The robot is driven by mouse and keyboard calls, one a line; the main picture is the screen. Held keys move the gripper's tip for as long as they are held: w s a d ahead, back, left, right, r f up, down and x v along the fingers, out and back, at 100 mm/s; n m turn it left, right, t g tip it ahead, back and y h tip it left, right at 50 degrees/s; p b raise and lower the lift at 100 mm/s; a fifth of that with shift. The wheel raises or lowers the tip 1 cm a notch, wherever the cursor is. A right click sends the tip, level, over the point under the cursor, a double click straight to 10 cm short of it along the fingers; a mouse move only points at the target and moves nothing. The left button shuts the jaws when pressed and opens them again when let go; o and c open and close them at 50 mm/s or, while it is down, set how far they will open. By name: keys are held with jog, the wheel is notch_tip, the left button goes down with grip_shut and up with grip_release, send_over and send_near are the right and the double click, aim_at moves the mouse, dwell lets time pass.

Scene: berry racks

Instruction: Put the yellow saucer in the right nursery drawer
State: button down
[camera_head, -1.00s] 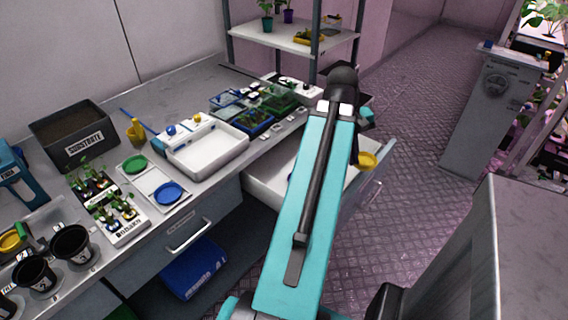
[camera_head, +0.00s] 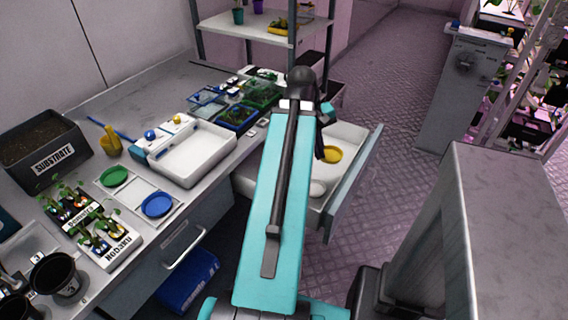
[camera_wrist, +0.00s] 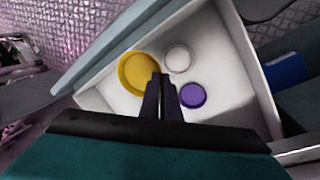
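The yellow saucer (camera_head: 331,154) shows over the open white drawer (camera_head: 348,133). In the wrist view the yellow saucer (camera_wrist: 135,72) looks larger than the other saucers, so it seems held above the drawer floor. My gripper (camera_wrist: 162,76) has its dark fingers close together at the saucer's right rim and appears shut on it. In the head view my gripper (camera_head: 321,150) is at the saucer's left edge, partly hidden by my arm. A white saucer (camera_wrist: 177,59) and a purple saucer (camera_wrist: 192,95) lie in the drawer (camera_wrist: 232,100). My arm hides the purple one in the head view.
The bench carries a blue saucer (camera_head: 157,204), a green saucer (camera_head: 115,176), a white tray (camera_head: 195,155), seedling trays and a substrate box (camera_head: 42,146). A closed drawer with a handle (camera_head: 184,247) is at the left. A grey cabinet (camera_head: 500,220) stands at the right.

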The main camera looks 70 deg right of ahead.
jog(key=f+b, duration=0.1)
jog(key=f, duration=0.2)
jog(key=f+b, duration=0.2)
jog(key=f, duration=0.1)
jog(key=w+f+b, duration=0.1)
jog(key=f, duration=0.2)
jog(key=shift+r, duration=0.15)
jog(key=shift+w+d+r+p, duration=0.1)
jog(key=shift+d+p, duration=0.25)
jog(key=shift+p, duration=0.55)
jog(key=d+p, duration=0.1)
jog(key=p, duration=0.4)
jog(key=shift+w+d, duration=0.1)
jog(key=shift+d, duration=0.3)
jog(key=shift+w+d+f+p, duration=0.3)
jog(key=shift+d+p, duration=0.05)
jog(key=shift+d, duration=1.85)
jog(key=shift+w+d+f+p, duration=0.25)
jog(key=shift+d+f+p, duration=0.1)
jog(key=shift+d, duration=1.9)
jog(key=shift+w+d+f+p, duration=0.3)
jog(key=shift+d+p, duration=0.05)
jog(key=shift+d, duration=1.85)
jog(key=shift+f, duration=0.15)
jog(key=shift+f+p, duration=0.45)
jog(key=shift+f, duration=1.15)
